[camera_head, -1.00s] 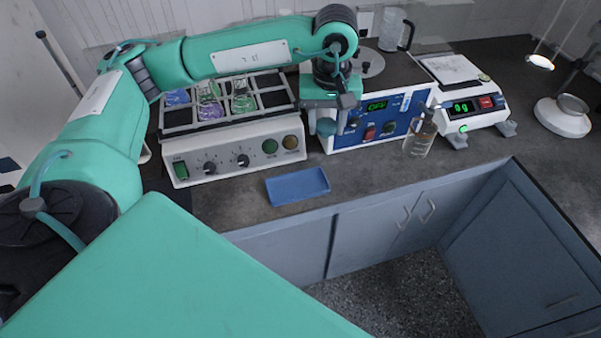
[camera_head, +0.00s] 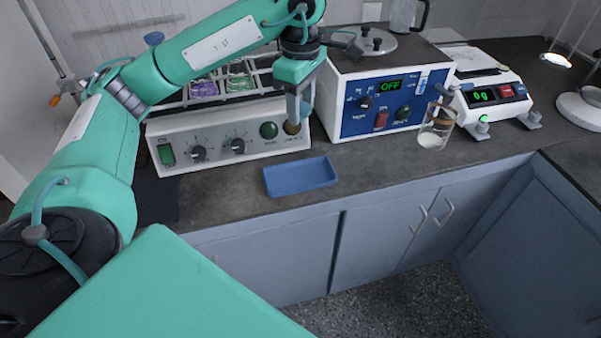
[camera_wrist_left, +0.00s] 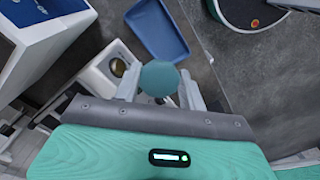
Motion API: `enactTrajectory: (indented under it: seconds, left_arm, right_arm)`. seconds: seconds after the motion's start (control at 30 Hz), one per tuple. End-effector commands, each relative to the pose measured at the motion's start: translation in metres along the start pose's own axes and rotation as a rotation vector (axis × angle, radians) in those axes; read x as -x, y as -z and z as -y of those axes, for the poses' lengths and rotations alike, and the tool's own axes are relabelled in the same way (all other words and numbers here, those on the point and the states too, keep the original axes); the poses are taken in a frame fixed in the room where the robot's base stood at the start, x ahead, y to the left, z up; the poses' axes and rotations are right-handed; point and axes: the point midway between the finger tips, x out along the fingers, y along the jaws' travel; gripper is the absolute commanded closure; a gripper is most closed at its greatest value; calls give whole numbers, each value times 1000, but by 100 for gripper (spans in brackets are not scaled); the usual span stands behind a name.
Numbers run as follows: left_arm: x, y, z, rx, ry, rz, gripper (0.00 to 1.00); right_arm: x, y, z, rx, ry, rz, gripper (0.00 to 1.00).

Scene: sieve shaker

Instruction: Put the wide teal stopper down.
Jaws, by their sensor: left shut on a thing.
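The wide teal stopper (camera_wrist_left: 158,78) is between the two fingers of my left gripper (camera_wrist_left: 158,88) in the left wrist view. The gripper is shut on it. In the head view, my left gripper (camera_head: 298,112) points down in front of the right end of the white shaker's panel, and a finger mostly hides the stopper. It is above and behind the blue tray (camera_head: 300,177), which lies empty near the bench's front edge. The tray also shows at the top of the left wrist view (camera_wrist_left: 157,30), apart from the stopper. My right gripper is not in view.
Bare bench (camera_head: 375,158) lies right of the tray.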

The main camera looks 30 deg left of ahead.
Motion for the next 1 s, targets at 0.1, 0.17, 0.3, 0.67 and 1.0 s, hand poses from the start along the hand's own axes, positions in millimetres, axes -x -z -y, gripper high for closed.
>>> enactTrajectory:
  seconds: [0.1,0.17,0.3,0.67,1.0]
  left_arm:
    - [-35,0,1,-2,5,-2,81]
    - [-51,0,1,-1,5,-2,81]
    - [-88,0,1,-2,5,-1,81]
    - [-132,0,0,-3,1,0,81]
    - [-172,0,0,-4,0,0,81]
  right_arm:
    - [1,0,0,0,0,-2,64]
    - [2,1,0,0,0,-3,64]
    - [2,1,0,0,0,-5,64]
    - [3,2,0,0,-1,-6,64]
    - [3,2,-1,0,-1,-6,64]
